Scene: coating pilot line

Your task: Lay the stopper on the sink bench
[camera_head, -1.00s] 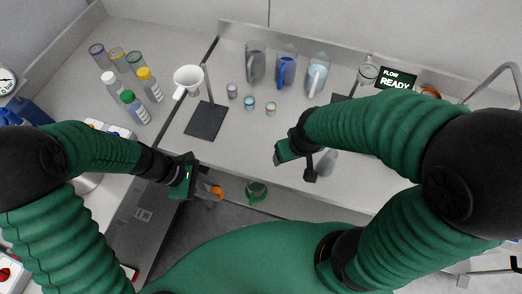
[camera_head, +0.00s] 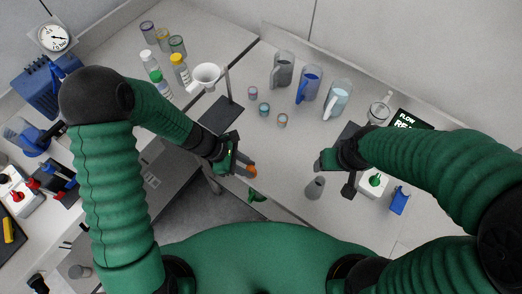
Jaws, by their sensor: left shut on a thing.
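My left gripper (camera_head: 240,162) is at the middle of the view, near the front edge of the bench. It is shut on a small orange thing (camera_head: 251,171), which I take to be the stopper; the fingers hide part of it. My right gripper (camera_head: 335,178) is over the front of the bench (camera_head: 285,150), and its finger opening cannot be made out. A grey tapered vessel (camera_head: 315,188) stands just left of and below it. I cannot tell which surface is the sink bench.
A blue-handled jug (camera_head: 309,84) stands between a grey and a pale blue jug at the back. Several small jars stand before them. A white funnel (camera_head: 206,76) hangs over a dark stand base (camera_head: 220,116). Bottles stand back left. A green thing (camera_head: 257,196) is below the bench edge.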

